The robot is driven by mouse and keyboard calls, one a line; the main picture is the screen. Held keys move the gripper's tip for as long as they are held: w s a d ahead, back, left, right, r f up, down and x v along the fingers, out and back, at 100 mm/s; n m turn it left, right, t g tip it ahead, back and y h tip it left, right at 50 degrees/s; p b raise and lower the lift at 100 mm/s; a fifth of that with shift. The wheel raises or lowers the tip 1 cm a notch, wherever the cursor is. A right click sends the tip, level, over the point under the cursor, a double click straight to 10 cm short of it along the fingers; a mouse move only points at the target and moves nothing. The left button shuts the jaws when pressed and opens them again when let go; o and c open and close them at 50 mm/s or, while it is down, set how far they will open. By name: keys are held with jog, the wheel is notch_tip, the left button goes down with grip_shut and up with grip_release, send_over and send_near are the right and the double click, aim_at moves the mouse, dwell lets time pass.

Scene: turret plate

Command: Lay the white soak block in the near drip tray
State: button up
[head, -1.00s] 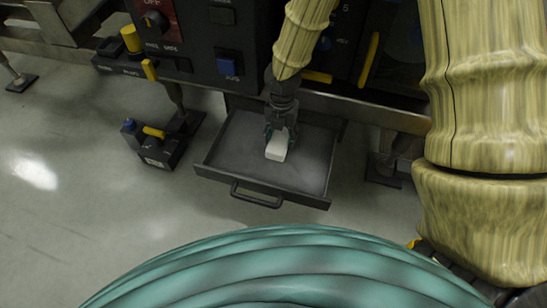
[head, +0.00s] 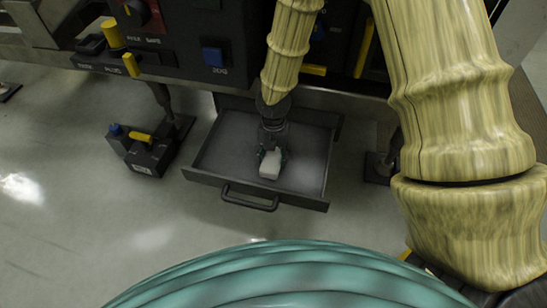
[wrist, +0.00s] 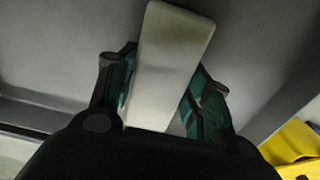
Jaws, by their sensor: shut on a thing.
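The white soak block (head: 270,164) is between the fingers of my gripper (head: 270,152), which is shut on it. In the wrist view the block (wrist: 170,60) is a pale, tilted slab with my gripper's dark green-padded fingers (wrist: 160,95) on its two sides. The near drip tray (head: 222,150) is a dark, drawer-like tray pulled out below the machine, with a handle (head: 249,199) on its front. The block is over the front middle of the tray floor. I cannot tell whether it touches the floor.
A small dark box with a yellow handle (head: 143,150) stands on the floor left of the tray. The machine's panel with a blue button (head: 212,56) overhangs behind. The tray's walls surround the block. A yellow part (wrist: 292,145) shows at the wrist view's lower right.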

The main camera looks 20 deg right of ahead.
aim_at(274, 154)
dwell(0.3)
jog(key=o, duration=1)
jog(key=shift+o, duration=0.2)
notch_tip(274, 154, up, 12)
jog(key=p, duration=0.8)
